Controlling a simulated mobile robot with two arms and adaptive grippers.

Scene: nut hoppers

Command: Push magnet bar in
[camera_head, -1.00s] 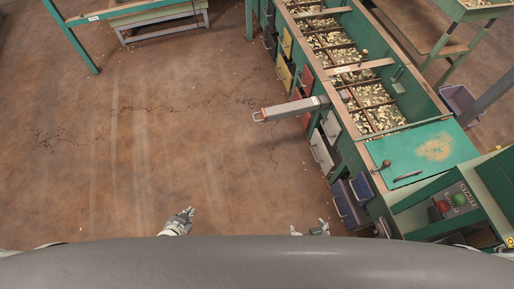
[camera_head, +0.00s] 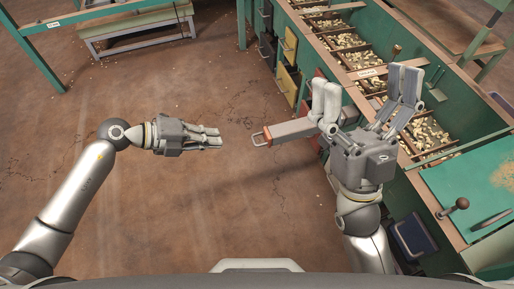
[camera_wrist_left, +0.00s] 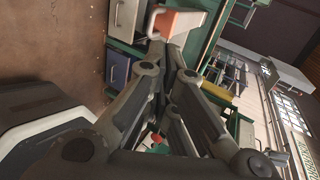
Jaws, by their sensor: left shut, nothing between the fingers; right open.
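The magnet bar (camera_head: 293,131) is a grey bar with a loop handle. It sticks out to the left from the side of the green hopper bench (camera_head: 440,95). My left gripper (camera_head: 218,136) is shut and empty, left of the handle and pointing right towards it, with a gap between in the picture. In the left wrist view my shut fingers (camera_wrist_left: 170,48) point at an orange-ended part with a pale handle, which looks like the bar's end. My right gripper (camera_head: 367,88) is open over the bench edge. Its left finger hides part of the bar; I cannot tell whether they touch.
The bench holds compartments of nuts (camera_head: 362,60). Coloured drawers, including a yellow one (camera_head: 289,45), line its side. A green lid with a dark knob (camera_head: 462,203) lies at the right. A low table (camera_head: 135,25) stands at the back. The floor on the left is clear.

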